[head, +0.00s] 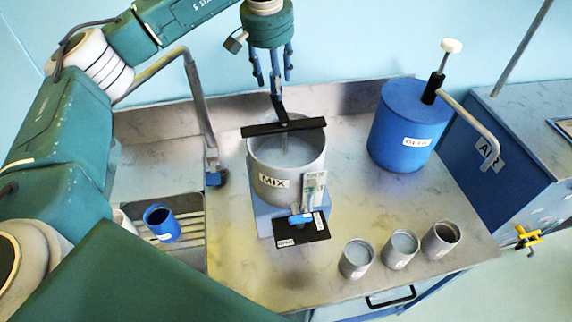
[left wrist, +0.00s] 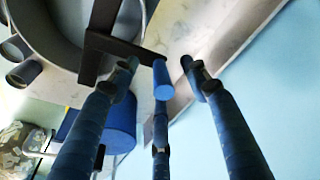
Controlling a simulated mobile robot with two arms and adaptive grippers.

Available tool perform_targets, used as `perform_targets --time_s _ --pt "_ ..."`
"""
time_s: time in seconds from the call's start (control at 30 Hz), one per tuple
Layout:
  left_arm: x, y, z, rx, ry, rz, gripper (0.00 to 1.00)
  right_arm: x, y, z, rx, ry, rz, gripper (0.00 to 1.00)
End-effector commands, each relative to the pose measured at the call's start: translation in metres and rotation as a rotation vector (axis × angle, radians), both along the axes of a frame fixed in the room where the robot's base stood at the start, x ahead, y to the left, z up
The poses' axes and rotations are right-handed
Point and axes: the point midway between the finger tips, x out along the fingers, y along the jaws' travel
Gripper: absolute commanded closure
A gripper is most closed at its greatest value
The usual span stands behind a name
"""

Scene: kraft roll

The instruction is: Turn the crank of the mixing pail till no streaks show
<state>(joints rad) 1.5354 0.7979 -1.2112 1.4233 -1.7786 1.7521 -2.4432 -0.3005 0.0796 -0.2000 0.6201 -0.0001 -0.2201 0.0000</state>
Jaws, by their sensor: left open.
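The mixing pail (head: 262,166), a grey pail marked MIX, stands on a blue base on the steel bench. A black bar (head: 310,124) crosses its rim. The black crank (head: 279,107) rises from the bar, and its arm (left wrist: 128,45) shows in the left wrist view, ending at a blue knob (left wrist: 162,82). My left gripper (head: 272,80) is open above the crank, fingers pointing down. In the left wrist view the knob lies between the spread fingers (left wrist: 160,66). Grey contents (head: 288,151) show below the bar; I cannot make out streaks. My right gripper is not in view.
A blue drum (head: 400,125) with a white-topped plunger stands at the right. Several grey cups (head: 357,258) stand along the front. A blue cup (head: 161,222) sits at the left. A bent metal post (head: 200,110) rises left of the pail.

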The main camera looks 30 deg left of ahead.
Motion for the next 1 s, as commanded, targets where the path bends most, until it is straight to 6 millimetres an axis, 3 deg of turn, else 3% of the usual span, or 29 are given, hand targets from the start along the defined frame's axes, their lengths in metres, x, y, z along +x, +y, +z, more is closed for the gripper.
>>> perform_targets --time_s 0.8,1.0 --pt "0.000 0.000 0.084 -0.001 0.000 0.000 0.53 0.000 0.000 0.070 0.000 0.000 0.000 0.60" --pt "0.000 0.000 0.089 0.000 0.000 0.000 0.53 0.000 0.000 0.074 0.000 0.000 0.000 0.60"
